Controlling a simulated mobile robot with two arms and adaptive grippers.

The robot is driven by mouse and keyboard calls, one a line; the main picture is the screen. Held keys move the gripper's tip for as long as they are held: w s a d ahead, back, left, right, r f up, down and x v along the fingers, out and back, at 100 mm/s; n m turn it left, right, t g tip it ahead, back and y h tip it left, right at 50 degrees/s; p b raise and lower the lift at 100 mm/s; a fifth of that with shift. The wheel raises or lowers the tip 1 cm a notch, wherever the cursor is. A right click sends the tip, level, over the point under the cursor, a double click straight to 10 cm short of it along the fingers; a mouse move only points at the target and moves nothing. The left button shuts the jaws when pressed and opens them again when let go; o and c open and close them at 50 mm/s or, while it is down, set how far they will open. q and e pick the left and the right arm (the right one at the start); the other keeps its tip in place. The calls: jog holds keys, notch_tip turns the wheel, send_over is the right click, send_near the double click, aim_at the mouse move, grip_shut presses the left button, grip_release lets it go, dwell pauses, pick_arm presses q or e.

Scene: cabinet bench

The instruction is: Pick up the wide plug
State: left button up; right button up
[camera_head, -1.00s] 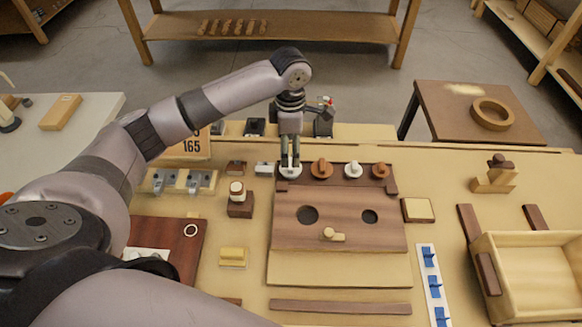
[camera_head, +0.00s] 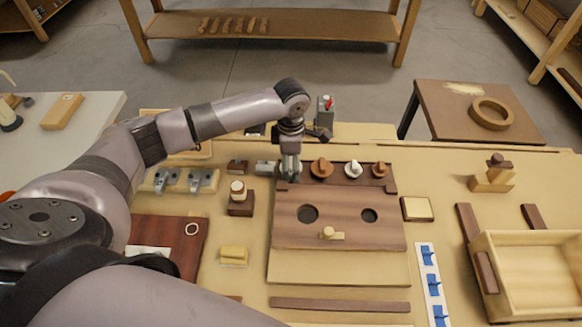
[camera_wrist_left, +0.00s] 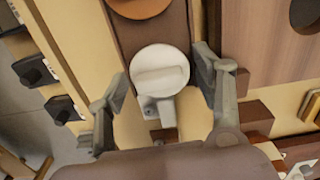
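A white round plug (camera_wrist_left: 160,70) with a raised ridge handle shows in the left wrist view, between the fingers of my left gripper (camera_wrist_left: 163,100). The fingers are open on either side of it, apart from it. In the head view my left gripper (camera_head: 290,174) is low over the left end of the dark strip and hides this plug. To its right on the strip stand a brown plug (camera_head: 321,168), a smaller white plug (camera_head: 353,168) and a smaller brown plug (camera_head: 379,170). My right gripper is not in view.
The brown board (camera_head: 340,240) has two dark holes and a small wooden knob (camera_head: 332,234). A wooden box (camera_head: 540,270) is at the right.

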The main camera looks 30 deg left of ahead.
pick_arm(q)
jog(key=c, duration=0.5)
jog(key=shift+c, duration=0.2)
jog(key=shift+r, duration=0.15)
